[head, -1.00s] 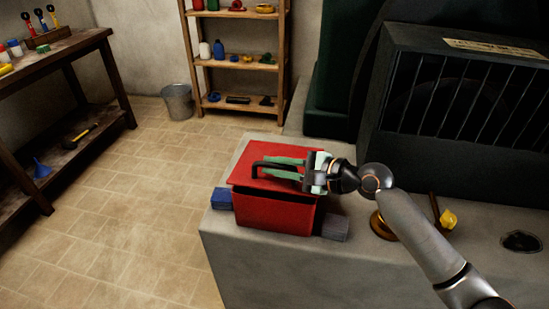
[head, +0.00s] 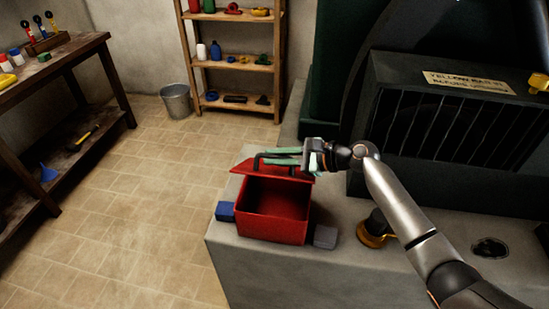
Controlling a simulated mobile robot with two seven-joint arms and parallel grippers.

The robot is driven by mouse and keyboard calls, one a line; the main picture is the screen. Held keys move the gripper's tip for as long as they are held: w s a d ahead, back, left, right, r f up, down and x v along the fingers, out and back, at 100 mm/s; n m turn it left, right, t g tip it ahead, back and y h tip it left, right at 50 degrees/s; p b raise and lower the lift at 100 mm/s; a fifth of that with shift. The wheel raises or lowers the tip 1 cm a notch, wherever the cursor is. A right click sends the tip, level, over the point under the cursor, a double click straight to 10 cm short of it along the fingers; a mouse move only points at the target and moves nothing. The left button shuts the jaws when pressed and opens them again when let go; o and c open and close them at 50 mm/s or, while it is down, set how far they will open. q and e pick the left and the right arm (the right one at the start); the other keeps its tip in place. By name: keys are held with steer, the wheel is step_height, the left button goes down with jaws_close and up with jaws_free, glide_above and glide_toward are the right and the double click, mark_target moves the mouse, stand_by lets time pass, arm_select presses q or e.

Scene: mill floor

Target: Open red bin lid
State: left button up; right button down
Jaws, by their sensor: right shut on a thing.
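The red bin (head: 272,228) stands on the grey stone block, and its dark red inside shows from above. Its red lid (head: 247,167) is tilted up at the back of the bin, with a black handle (head: 257,160) on it. My right gripper (head: 279,157), with green fingers, is shut on the lid handle above the back edge of the bin. The fingers hide part of the handle and lid. My left gripper is not in view.
A blue block (head: 225,211) and a grey block (head: 325,237) sit beside the bin. A brass-coloured round part (head: 374,236) stands right of it, under my right arm. A dark barred machine (head: 450,120) rises behind. Open floor lies left, with a bucket (head: 176,101).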

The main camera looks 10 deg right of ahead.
steer(key=shift+w+r, duration=0.2)
stand_by(0.3)
steer(key=c, duration=0.8)
jaws_free()
steer(key=shift+c, duration=0.2)
steer(key=shift+d, duration=0.1)
steer(key=v, duration=1.2)
steer(key=shift+s, duration=0.2)
steer(key=shift+d+r, duration=0.1)
